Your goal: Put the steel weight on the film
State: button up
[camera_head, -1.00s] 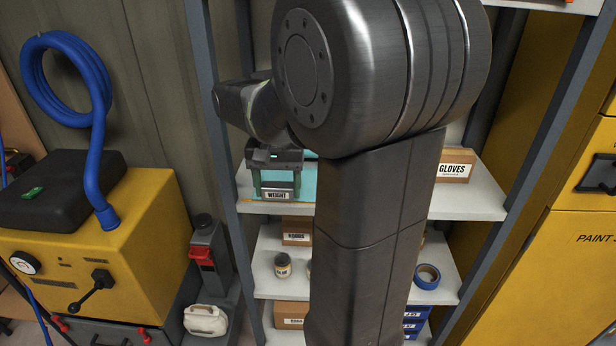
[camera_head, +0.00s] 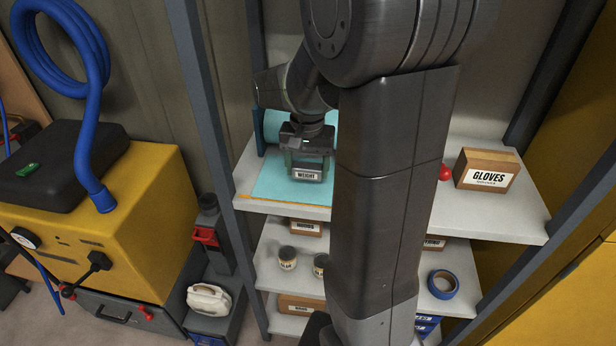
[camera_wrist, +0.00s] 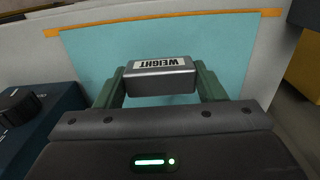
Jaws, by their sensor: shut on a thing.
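The steel weight (camera_head: 306,175) is a small grey block with a white "WEIGHT" label. My gripper (camera_head: 306,163) is shut on it, with one green finger on each side. The wrist view shows the weight (camera_wrist: 160,86) between the fingers of my gripper (camera_wrist: 160,80). The film (camera_head: 268,187) is a flat teal sheet on the upper shelf, with an orange strip along its front edge. The weight is over the film, within its outline in both views; whether it touches the film I cannot tell. The film (camera_wrist: 230,52) also fills the wrist view's background. My arm hides the film's right part.
A gloves box (camera_head: 487,170) and a red ball-like object (camera_head: 445,173) are on the shelf's right part. A teal roll (camera_head: 272,125) stands behind the film. Shelf posts (camera_head: 205,110) flank the shelf. A yellow machine (camera_head: 110,235) is at left.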

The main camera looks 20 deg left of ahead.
aim_at(307, 179)
jog(key=shift+f, duration=1.8)
jog(key=shift+f, duration=0.2)
jog(key=o, duration=1.4)
notch_tip(307, 179, up, 12)
jog(key=shift+r, duration=0.2)
jog(key=shift+f, duration=0.15)
